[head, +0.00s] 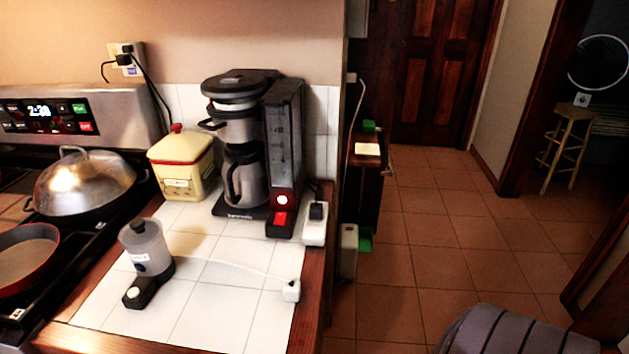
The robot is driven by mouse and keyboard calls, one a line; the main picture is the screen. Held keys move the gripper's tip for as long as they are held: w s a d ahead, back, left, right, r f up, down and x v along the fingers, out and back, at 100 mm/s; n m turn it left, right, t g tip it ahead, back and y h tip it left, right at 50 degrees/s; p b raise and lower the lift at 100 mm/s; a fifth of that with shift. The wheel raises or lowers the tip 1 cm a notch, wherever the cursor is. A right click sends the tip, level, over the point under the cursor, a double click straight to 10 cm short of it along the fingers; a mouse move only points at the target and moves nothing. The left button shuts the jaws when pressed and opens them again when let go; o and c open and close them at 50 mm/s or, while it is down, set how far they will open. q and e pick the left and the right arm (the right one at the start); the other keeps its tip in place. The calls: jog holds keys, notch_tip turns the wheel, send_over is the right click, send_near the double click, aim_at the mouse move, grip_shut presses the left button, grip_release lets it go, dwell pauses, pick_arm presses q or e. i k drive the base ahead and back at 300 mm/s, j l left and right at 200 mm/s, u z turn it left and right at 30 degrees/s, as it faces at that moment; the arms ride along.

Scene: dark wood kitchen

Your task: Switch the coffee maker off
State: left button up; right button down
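The coffee maker (285,130) stands at the back right of the white tiled counter, in front of the wall. It has a dark tank tower on its right and a steel carafe (246,178) under the brewing part on its left. Low on the front of the tower is a bright red switch (280,218), with a round white light ringed in red (283,199) just above it. The switch glows red. Neither of my grippers is in view, and nothing of mine touches the coffee maker.
A white power strip (315,227) stands right beside the coffee maker. A yellow canister (182,166) is to its left. The stove with a domed pan (85,182) is left; open tiled floor (440,240) is right.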

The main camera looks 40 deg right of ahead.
aim_at(280, 216)
jog(key=l, duration=1.3)
